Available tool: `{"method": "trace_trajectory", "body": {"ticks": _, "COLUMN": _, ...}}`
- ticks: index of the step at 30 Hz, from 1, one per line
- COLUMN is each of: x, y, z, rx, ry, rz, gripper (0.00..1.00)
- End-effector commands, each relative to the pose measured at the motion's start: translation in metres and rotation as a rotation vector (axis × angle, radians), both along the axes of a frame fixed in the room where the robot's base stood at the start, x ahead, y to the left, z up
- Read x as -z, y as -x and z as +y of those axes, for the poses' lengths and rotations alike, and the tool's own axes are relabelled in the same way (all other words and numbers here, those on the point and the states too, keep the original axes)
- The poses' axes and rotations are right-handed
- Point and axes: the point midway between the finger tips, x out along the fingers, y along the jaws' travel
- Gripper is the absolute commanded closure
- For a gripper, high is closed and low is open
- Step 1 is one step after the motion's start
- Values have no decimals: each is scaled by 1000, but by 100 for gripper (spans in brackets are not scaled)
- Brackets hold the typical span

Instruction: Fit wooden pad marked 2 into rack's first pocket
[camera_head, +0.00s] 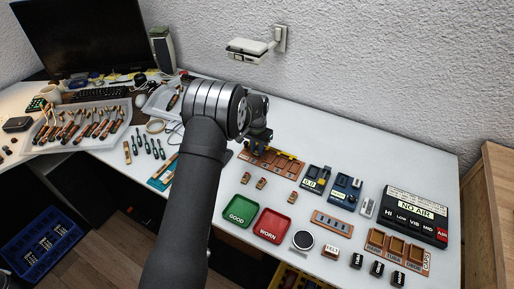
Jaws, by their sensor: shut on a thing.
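My gripper (259,146) is at the back middle of the white table, low over the left part of a long orange-brown wooden rack (287,168). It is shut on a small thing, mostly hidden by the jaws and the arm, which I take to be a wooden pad. I cannot tell whether it touches the rack, and the rack's left end is partly covered. Loose small brown wooden blocks lie in front of the rack: one at left (246,176), one in the middle (261,183) and one at right (293,197). Their marks are too small to read.
A green GOOD tray (237,211) and a red WORN tray (271,225) lie in front. Dark blue fixtures (345,190), a brown slotted strip (332,223), a three-bin wooden holder (397,250) and a black NO AIR box (416,215) stand right. Table between blocks and fixtures is clear.

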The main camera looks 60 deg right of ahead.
Motion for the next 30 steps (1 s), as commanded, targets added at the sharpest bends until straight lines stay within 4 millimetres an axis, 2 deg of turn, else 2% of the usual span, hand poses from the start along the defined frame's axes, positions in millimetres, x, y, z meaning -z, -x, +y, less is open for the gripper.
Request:
{"method": "trace_trajectory", "body": {"ticks": 27, "x": 2, "y": 0, "z": 0, "rx": 0, "ry": 0, "rz": 0, "gripper": 100}}
{"method": "trace_trajectory", "body": {"ticks": 28, "x": 2, "y": 0, "z": 0, "rx": 0, "ry": 0, "rz": 0, "gripper": 79}}
{"method": "trace_trajectory", "body": {"ticks": 30, "x": 2, "y": 0, "z": 0, "rx": 0, "ry": 0, "rz": 0, "gripper": 66}}
